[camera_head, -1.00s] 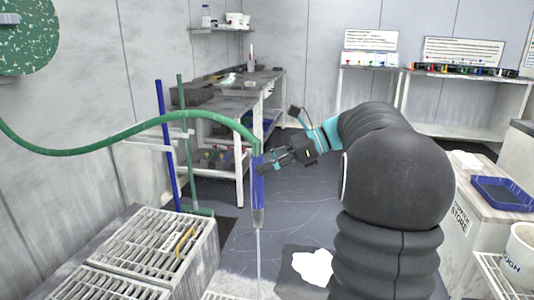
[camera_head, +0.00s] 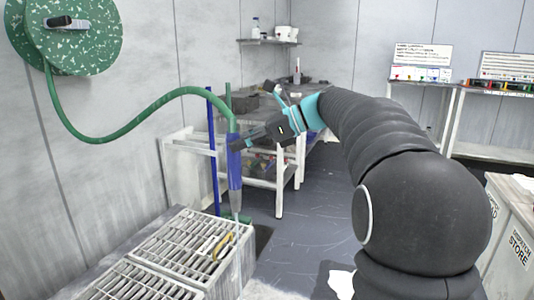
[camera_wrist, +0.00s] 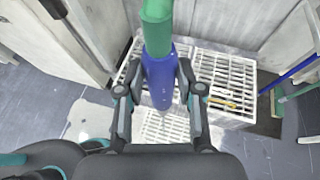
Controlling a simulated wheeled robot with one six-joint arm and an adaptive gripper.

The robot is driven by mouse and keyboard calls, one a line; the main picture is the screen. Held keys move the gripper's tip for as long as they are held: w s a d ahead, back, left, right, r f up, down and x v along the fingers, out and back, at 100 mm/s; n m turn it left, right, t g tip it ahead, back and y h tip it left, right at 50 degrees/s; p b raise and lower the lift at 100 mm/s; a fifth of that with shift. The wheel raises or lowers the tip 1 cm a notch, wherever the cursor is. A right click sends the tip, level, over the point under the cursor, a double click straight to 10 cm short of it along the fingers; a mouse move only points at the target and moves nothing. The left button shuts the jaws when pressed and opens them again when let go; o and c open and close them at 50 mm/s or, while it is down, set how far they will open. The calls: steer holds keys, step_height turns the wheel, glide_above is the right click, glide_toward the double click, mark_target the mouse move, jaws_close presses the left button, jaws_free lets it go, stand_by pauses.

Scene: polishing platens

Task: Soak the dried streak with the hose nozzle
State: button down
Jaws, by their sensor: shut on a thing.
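My gripper (camera_head: 240,143) is shut on the blue hose nozzle (camera_head: 234,172), which hangs upright with its tip down. The nozzle also shows between both fingers in the wrist view (camera_wrist: 160,80). The green hose (camera_head: 130,122) runs from the nozzle's top to the green speckled reel (camera_head: 85,45) on the left wall. A thin pale stream seems to fall from the tip, beside the right edge of the slatted grate. In the wrist view the tip is over a lower slatted grate (camera_wrist: 163,127). I cannot make out a dried streak.
A slatted grate box (camera_head: 150,250) with a yellow-handled tool (camera_head: 222,246) on it stands at lower left. A blue pole (camera_head: 212,150) and a white bench frame (camera_head: 265,185) stand behind. A pale puddle-like patch (camera_head: 341,284) lies on the floor.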

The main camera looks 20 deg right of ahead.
steer(key=w+a+r+p, duration=0.1)
steer(key=w+a+r, duration=0.2)
steer(key=a, duration=0.4)
steer(key=w+a+r+p, duration=0.1)
steer(key=w+a+r, duration=0.2)
steer(key=a, duration=0.4)
steer(key=s+a+r, duration=0.2)
steer(key=s+a, duration=0.3)
steer(key=a, duration=0.3)
steer(key=s+a+r, duration=0.3)
steer(key=s+a, duration=0.2)
steer(key=a, duration=0.3)
steer(key=s+a+r+p, duration=0.1)
steer(key=s+a+r, duration=0.1)
steer(key=s+a, duration=0.3)
steer(key=a, duration=0.3)
steer(key=shift+a+r, duration=0.3)
steer(key=shift+r, duration=0.1)
steer(key=shift+f, duration=0.1)
